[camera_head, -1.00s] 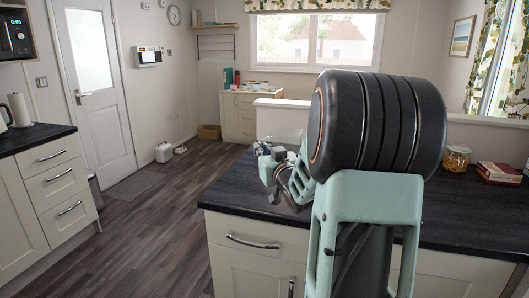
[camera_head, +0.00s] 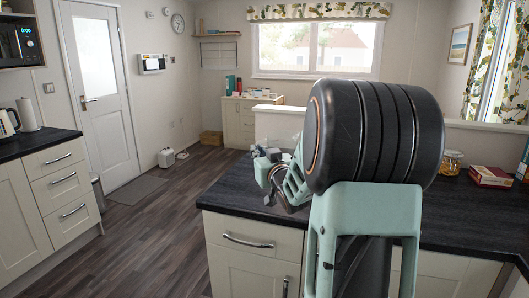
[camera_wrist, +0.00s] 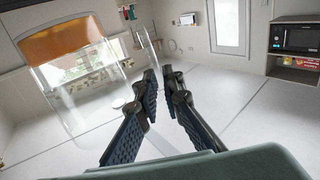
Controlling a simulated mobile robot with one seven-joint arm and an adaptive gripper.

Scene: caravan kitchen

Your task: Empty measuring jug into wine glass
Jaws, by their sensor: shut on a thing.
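The measuring jug (camera_wrist: 62,95) is clear and holds orange liquid (camera_wrist: 62,40) in one end. It fills the left of the wrist view, which appears upside down, so the liquid lies towards the jug's lower end. My gripper (camera_wrist: 160,85) has its dark fingers close together beside the jug, shut on its clear handle side; the exact contact is hard to see. In the head view my gripper (camera_head: 268,172) is above the left part of the dark counter (camera_head: 226,189), partly hidden by my arm. I cannot make out the wine glass; my arm covers much of the counter.
A jar (camera_head: 452,162) and red boxes (camera_head: 490,176) stand on the counter at the right. A low white partition (camera_head: 278,122) rises behind it. The floor (camera_head: 165,215) to the left is clear up to the drawers (camera_head: 66,185).

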